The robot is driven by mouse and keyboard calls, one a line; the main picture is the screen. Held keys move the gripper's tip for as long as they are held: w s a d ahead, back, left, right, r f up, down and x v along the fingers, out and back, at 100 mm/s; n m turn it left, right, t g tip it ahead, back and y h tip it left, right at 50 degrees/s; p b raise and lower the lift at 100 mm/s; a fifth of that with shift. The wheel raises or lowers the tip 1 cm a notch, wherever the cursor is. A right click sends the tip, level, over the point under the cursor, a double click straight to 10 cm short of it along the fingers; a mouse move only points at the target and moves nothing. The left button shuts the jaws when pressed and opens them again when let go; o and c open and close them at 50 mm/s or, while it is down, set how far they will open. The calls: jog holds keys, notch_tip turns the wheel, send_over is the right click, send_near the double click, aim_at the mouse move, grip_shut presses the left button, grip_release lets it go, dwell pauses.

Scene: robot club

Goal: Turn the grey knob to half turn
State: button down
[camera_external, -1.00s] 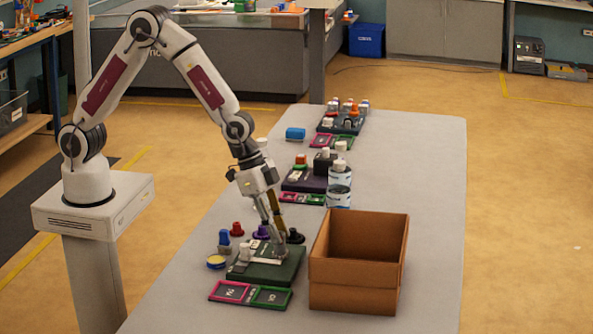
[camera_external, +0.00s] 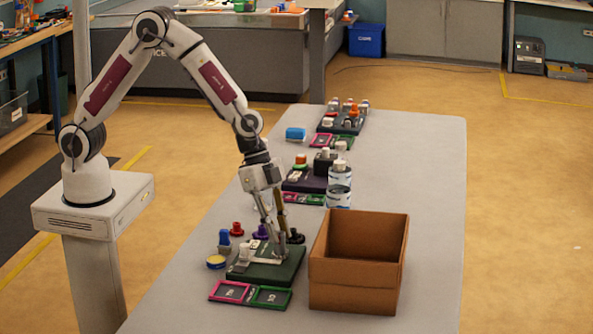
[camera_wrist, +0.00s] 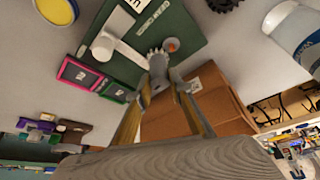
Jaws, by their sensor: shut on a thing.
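A dark green board (camera_external: 288,275) lies on the table in front of my arm; it also shows in the wrist view (camera_wrist: 187,28), with printed lettering. On it, a grey toothed knob (camera_wrist: 155,57) sits between my fingertips, beside a small orange-red dot. A pale bar with a round end (camera_wrist: 106,46) reaches across the board towards the knob. My gripper (camera_external: 279,246) points down over the board, and in the wrist view its fingers (camera_wrist: 163,82) close together on the grey knob. The fingers partly hide the knob, so its exact angle is unclear.
An open cardboard box (camera_external: 340,290) stands close to the right of the board. Pink and green framed tiles (camera_external: 231,291) lie in front. A yellow-topped tin (camera_external: 216,262) and several coloured knobs (camera_external: 237,229) stand left and behind. A striped can (camera_external: 339,185) stands farther back.

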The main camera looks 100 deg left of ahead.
jog(key=shift+m+g+h, duration=0.4)
jog(key=shift+m+g, duration=0.1)
jog(key=shift+m, duration=0.8)
jog(key=shift+f, duration=0.1)
jog(key=c, duration=1.8)
grip_release()
jog(key=shift+v, duration=0.9)
jog(key=v, duration=1)
jog(key=shift+s+a, duration=0.1)
